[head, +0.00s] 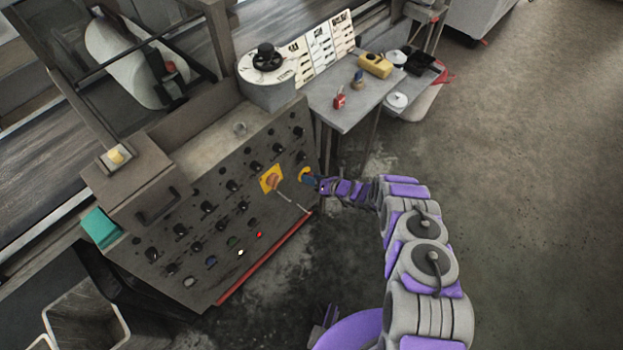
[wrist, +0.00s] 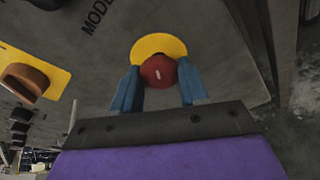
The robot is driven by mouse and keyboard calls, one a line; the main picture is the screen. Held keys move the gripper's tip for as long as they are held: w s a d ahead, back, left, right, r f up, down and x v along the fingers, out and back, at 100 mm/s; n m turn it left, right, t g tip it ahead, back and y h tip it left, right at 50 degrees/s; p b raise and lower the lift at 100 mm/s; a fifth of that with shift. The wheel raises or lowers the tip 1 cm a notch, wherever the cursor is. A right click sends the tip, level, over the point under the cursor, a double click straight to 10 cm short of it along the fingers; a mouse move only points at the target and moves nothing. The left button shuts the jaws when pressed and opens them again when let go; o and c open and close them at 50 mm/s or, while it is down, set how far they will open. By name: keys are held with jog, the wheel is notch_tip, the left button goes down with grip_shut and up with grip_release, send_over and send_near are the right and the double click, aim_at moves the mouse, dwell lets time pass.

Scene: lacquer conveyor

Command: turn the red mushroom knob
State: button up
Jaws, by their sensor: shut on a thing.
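The red mushroom knob (wrist: 158,72) sits on a round yellow plate (wrist: 160,46) on the grey control panel (head: 168,224). In the head view the yellow plate (head: 306,174) shows at the panel's right end, and the red knob is hidden there by my gripper. My gripper (wrist: 157,90) has blue fingers on both sides of the red knob and is shut on it. In the head view my gripper (head: 311,181) reaches the panel from the right.
An orange rotary switch (head: 272,181) on a yellow square plate is left of the knob; it also shows in the wrist view (wrist: 26,78). Several black knobs fill the panel. A small table (head: 345,112) stands behind. Open floor (head: 540,200) lies to the right.

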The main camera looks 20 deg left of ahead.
jog(key=shift+w+d, duration=0.1)
jog(key=shift+w, duration=0.05)
jog(key=o, duration=1.1)
jog(key=shift+c, duration=0.2)
jog(key=p+v, duration=0.4)
jog(key=v, duration=1.3)
jog(key=shift+d, duration=0.1)
